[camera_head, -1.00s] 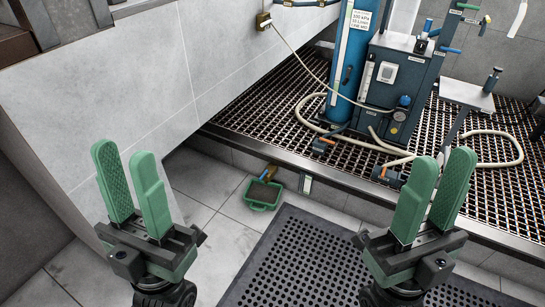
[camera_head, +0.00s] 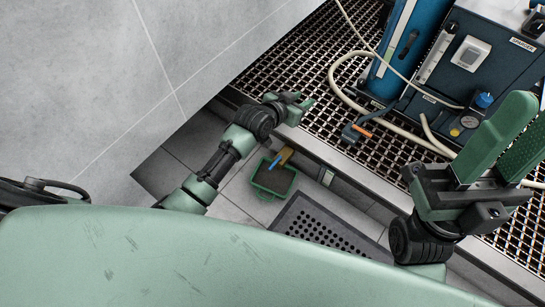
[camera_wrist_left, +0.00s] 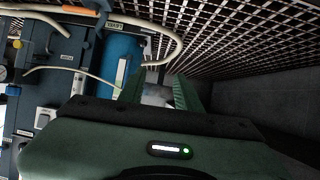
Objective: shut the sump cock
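A brass cock (camera_head: 284,156) with a blue lever sits low at the front of the grated platform, and I take it for the sump cock. The lever slants down to the left, over a green tray (camera_head: 268,188) on the floor. My left gripper (camera_head: 299,101) is at the platform edge, above the cock in the head view and apart from it. The left wrist view shows its two green fingers (camera_wrist_left: 157,88) spread with nothing between them; the cock is not visible there. My right gripper (camera_head: 530,115) is open and empty at the right edge.
A blue column (camera_head: 398,45) and a dark blue cabinet (camera_head: 485,65) stand on the metal grating (camera_head: 305,55) with pale hoses. An orange-handled valve (camera_head: 358,131) lies near the platform edge. A grey tiled wall (camera_head: 150,85) bounds the left; a black perforated mat (camera_head: 325,225) covers the floor.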

